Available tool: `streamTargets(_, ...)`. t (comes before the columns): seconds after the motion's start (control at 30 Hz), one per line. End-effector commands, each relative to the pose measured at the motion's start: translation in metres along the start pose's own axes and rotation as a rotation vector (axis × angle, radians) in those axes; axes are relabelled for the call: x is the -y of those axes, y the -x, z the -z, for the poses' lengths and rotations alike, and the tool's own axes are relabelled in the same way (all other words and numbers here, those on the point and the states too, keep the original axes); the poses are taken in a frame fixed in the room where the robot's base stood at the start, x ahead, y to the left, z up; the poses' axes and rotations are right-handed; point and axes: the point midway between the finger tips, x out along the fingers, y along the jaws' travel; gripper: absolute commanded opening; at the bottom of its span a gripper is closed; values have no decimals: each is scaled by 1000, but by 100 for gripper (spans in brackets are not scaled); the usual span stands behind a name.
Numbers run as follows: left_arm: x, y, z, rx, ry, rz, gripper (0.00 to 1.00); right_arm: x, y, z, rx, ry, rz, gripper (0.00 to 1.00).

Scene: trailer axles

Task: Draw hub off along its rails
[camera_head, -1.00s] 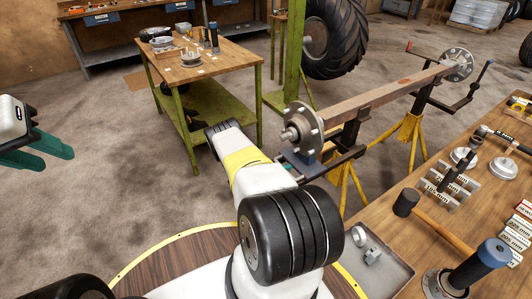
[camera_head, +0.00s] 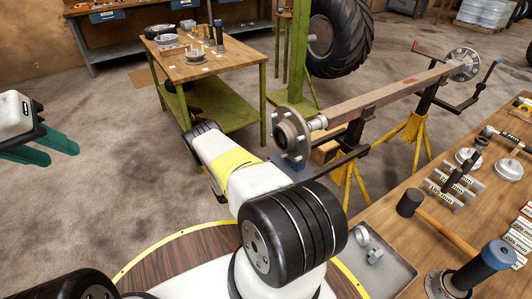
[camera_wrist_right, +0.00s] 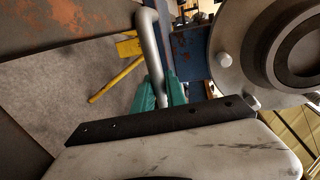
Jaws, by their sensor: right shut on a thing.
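The hub (camera_head: 292,134), a round grey flange with studs, stands upright at the near end of the rusty axle beam (camera_head: 385,97). It sits over a blue support (camera_head: 292,163), and bare spindle (camera_head: 318,123) shows between hub and beam. In the right wrist view the hub (camera_wrist_right: 285,50) is at upper right, next to a blue upright (camera_wrist_right: 196,65). My right gripper (camera_wrist_right: 160,97) has its green fingers shut on a bent grey handle (camera_wrist_right: 150,45); in the head view my arm hides these fingers. My left gripper (camera_head: 45,148) is open and empty at the far left.
Yellow stands (camera_head: 352,175) carry the axle. A wooden bench (camera_head: 400,260) at right holds a mallet (camera_head: 440,216) and several parts. A green-legged table (camera_head: 195,65) stands behind. The floor at left is clear.

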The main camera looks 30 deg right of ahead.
Motion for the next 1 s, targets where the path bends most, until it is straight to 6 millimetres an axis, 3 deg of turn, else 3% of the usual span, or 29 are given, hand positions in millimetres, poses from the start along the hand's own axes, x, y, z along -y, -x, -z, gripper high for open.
streamTargets(0.1, 0, 0, 0, 0, 0, 0, 36, -8, 35, -2, 9, 1, -3, 0)
streamTargets(0.4, 0, 0, 0, 0, 0, 0, 36, -19, 92, -2, 6, 0, -3, 0)
streamTargets(0.6, 0, 0, 0, 0, 0, 0, 36, -22, 106, -1, 4, 0, -3, 0)
streamTargets(0.97, 0, 0, 0, 0, 0, 0, 36, -24, 110, 0, 4, 0, -6, 0)
streamTargets(1.0, 0, 0, 0, 0, 0, 0, 36, -24, 110, 0, 4, 0, -6, 22)
